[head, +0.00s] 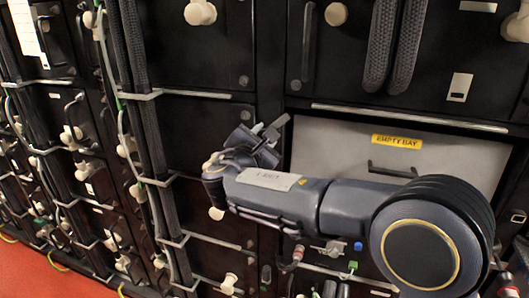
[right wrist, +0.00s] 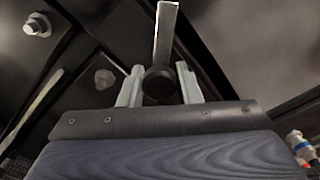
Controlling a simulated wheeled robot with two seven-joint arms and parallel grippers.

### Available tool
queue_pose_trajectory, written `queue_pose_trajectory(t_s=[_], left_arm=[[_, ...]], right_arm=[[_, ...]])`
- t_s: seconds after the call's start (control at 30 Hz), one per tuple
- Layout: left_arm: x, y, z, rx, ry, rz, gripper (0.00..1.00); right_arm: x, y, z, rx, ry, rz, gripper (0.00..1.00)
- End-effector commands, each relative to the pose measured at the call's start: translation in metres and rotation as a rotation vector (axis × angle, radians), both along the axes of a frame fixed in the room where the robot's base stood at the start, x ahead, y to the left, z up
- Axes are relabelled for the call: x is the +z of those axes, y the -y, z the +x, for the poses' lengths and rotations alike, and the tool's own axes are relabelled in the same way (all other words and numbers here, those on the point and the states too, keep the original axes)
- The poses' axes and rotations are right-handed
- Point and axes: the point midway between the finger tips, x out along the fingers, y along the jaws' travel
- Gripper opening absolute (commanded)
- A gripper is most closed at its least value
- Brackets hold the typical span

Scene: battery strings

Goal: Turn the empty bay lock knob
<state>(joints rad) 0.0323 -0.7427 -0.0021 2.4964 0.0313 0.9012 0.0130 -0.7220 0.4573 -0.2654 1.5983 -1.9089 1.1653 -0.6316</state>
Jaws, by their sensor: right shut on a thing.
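The empty bay (head: 330,150) is a light grey panel with a yellow "EMPTY BAY" label (head: 397,142) and a dark handle. My right arm crosses in front of its lower part. My right gripper (head: 262,138) is at the panel's left edge. In the right wrist view its two pale fingers (right wrist: 159,86) are shut on the lock knob, a round black hub (right wrist: 157,88) with a flat grey bar (right wrist: 166,35). The bar points up in that view. In the head view the knob is small and partly hidden by the gripper. My left gripper is not in view.
Dark battery modules (head: 205,55) with pale round knobs (head: 200,12) fill the rack around the bay. Thick black ribbed cables (head: 395,45) hang above it. More cables (head: 135,60) run down the left rack. Red floor (head: 60,275) shows at lower left.

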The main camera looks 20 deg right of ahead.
Motion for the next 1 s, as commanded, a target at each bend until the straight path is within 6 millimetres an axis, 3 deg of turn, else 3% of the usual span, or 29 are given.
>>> queue_pose_trajectory(t_s=[0.03,0.5,1.0], left_arm=[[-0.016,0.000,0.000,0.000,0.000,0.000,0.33],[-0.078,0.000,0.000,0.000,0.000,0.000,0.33],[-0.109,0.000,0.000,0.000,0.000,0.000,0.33]], right_arm=[[-0.008,0.000,0.000,0.001,0.027,0.042,0.08],[-0.006,-0.001,0.000,0.001,0.269,0.399,0.08],[-0.003,-0.001,0.000,0.000,0.416,0.621,0.08]])
